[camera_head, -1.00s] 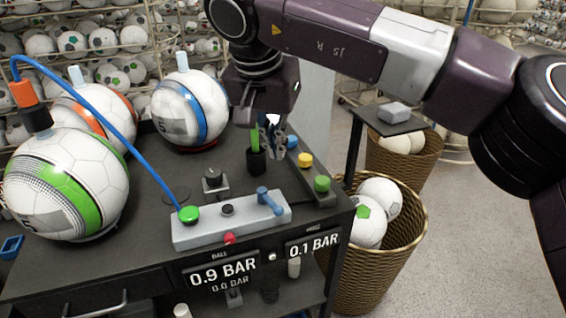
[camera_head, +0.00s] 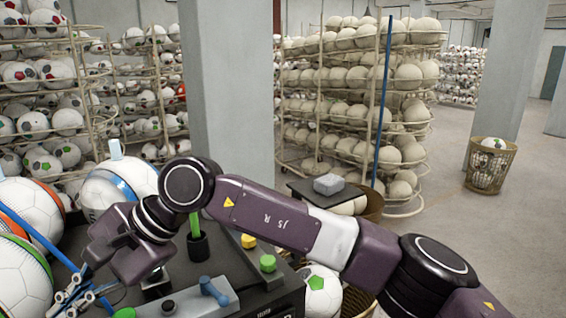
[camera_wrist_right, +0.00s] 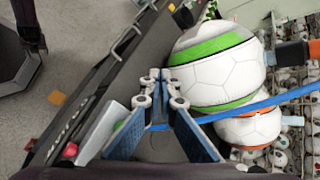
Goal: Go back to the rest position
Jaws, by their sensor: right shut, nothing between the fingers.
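My right gripper (camera_head: 75,290) is at the lower left of the head view, low over the dark workbench near the balls and the blue hose. In the right wrist view its fingers (camera_wrist_right: 161,90) are shut with nothing between them. A white ball with a green band (camera_wrist_right: 215,72) lies just beyond the fingertips there; whether they touch cannot be told. The blue hose (camera_wrist_right: 240,110) runs behind the fingers. A green-handled tool (camera_head: 195,225) stands upright in a black cup (camera_head: 197,247) on the bench, apart from the gripper. My left gripper is not in view.
A control box (camera_head: 190,302) with a blue lever sits on the bench under my right arm. A small dark stand (camera_head: 322,198) holds a grey block (camera_head: 328,184). Ball racks and a concrete pillar (camera_head: 232,90) stand behind. Open floor lies to the right.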

